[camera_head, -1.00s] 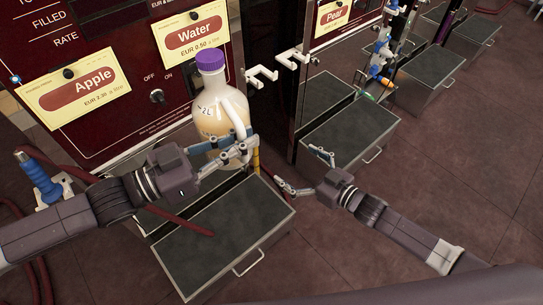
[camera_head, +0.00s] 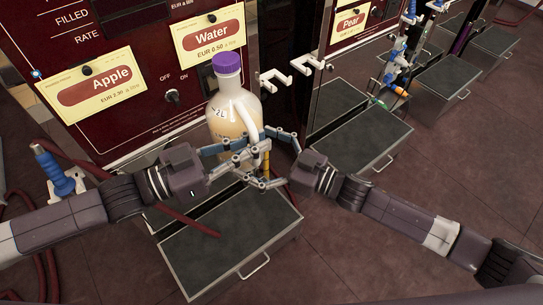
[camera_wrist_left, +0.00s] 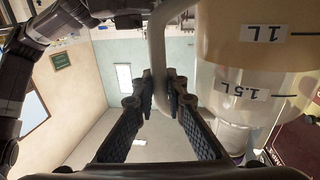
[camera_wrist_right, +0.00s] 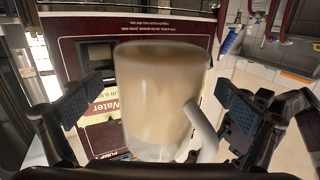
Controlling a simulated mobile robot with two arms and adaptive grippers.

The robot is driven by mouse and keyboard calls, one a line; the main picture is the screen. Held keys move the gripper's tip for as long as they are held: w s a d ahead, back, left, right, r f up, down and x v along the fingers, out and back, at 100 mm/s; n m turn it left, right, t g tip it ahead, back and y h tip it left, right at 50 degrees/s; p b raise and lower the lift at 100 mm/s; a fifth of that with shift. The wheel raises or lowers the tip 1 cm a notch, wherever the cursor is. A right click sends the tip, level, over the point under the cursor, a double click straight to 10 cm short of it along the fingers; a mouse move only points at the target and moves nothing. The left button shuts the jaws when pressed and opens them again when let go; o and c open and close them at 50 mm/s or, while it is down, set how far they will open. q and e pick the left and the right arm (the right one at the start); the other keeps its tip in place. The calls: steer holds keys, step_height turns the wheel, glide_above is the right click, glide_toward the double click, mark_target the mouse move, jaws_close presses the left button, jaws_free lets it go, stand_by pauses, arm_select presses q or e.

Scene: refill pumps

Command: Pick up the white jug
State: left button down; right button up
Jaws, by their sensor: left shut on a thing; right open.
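The white jug (camera_head: 232,122) is a translucent bottle with a purple cap, volume marks and cream-coloured contents. It stands upright in front of the Water pump panel. My left gripper (camera_head: 250,150) is shut on its white handle (camera_wrist_left: 161,60), which shows between the fingers in the left wrist view. My right gripper (camera_head: 266,157) is open at the jug's right side, its fingertips close to the handle and the left gripper's fingers. In the right wrist view the jug (camera_wrist_right: 160,95) fills the space between the open fingers. The grippers hide the jug's base.
A grey-topped metal box (camera_head: 230,250) with a handle lies below the jug. A blue nozzle (camera_head: 52,172) with a red hose is at left. White hooks (camera_head: 290,72) stick out right of the jug. Similar boxes (camera_head: 365,145) line the right; open floor lies beyond.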

arm_select(q)
steer(key=shift+d+r, duration=0.1)
steer(key=shift+r, duration=0.3)
arm_select(e)
steer(key=shift+x, duration=2.05)
steer(key=c, duration=1.8)
arm_select(q)
steer(key=c, duration=2.3)
jaws_free()
steer(key=shift+c, duration=0.2)
arm_select(e)
steer(key=shift+r, duration=0.4)
steer(key=shift+c, duration=0.8)
arm_select(q)
steer(key=o, duration=0.5)
steer(key=shift+f, duration=0.15)
steer(key=shift+c, duration=0.2)
steer(key=shift+f, duration=0.1)
